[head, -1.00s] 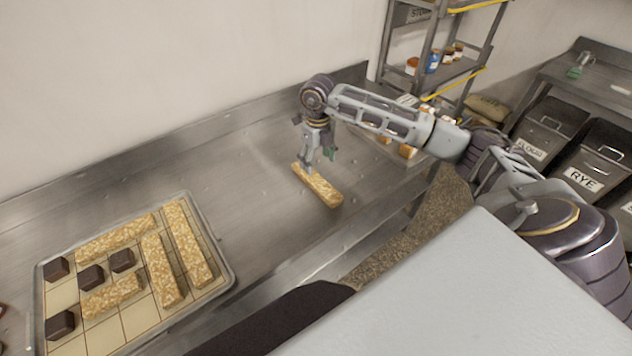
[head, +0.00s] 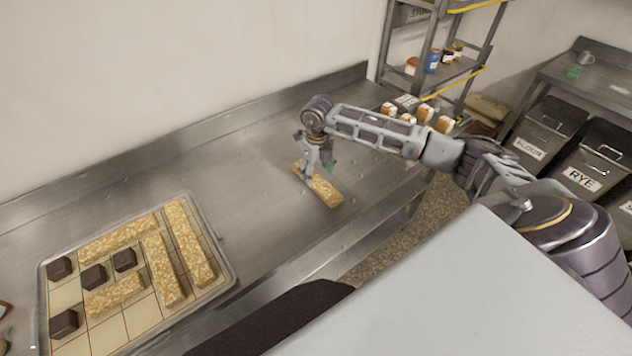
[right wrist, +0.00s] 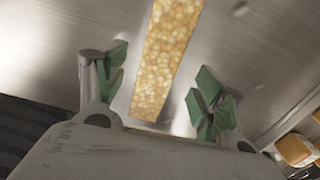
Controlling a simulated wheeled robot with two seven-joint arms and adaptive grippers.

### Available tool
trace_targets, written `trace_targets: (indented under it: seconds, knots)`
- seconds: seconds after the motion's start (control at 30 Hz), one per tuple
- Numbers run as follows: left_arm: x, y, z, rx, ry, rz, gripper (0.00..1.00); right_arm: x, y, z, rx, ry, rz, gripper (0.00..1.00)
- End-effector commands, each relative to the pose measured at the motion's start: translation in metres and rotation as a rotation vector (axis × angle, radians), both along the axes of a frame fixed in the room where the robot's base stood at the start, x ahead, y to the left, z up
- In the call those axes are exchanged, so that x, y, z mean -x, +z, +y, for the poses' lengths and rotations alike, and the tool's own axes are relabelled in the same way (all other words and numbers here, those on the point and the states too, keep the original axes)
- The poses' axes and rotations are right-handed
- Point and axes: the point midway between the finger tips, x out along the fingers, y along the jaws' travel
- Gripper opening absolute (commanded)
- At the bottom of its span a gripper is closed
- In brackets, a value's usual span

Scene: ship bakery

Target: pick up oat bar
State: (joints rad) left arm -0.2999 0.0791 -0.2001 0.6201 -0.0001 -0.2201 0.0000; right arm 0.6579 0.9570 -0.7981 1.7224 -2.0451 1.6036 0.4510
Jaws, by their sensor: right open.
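An oat bar (head: 324,189), long, pale and grainy, lies alone on the steel counter right of the tray. My right gripper (head: 317,171) is over its far end in the head view, fingers pointing down. In the right wrist view the oat bar (right wrist: 168,62) runs up between the green-padded fingers of the open right gripper (right wrist: 160,88), with space on both sides. I cannot tell the height of the fingertips over the counter. My left gripper is not in view.
A tray (head: 229,268) with a grid holds several oat bars and dark blocks at the lower left. Small orange-and-white items (head: 424,113) stand at the counter's right end. A wall rises behind. The counter between tray and bar is clear.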

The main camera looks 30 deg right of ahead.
Motion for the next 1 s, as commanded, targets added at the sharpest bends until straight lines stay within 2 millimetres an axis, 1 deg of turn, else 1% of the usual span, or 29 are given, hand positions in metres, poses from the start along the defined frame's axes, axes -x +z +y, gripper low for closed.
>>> trace_targets:
  seconds: [0.1,0.3,0.43,0.83,0.87,1.0]
  knots:
    - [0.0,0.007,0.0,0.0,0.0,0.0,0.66,0.0,-0.013,0.001,-0.001,-0.001,0.004,0.7]
    - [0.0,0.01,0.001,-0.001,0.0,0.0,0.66,0.0,-0.032,0.001,-0.002,0.0,0.002,0.7]
    - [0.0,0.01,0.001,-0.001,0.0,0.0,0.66,-0.001,-0.035,0.001,-0.001,0.001,0.0,0.7]
    - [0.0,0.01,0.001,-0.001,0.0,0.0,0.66,0.0,-0.035,0.001,0.0,0.001,0.0,0.7]
    - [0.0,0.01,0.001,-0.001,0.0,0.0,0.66,0.0,-0.035,0.001,0.0,0.001,0.0,0.67]
    - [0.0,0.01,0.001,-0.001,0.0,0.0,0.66,0.0,-0.035,0.001,0.0,0.001,0.0,0.49]
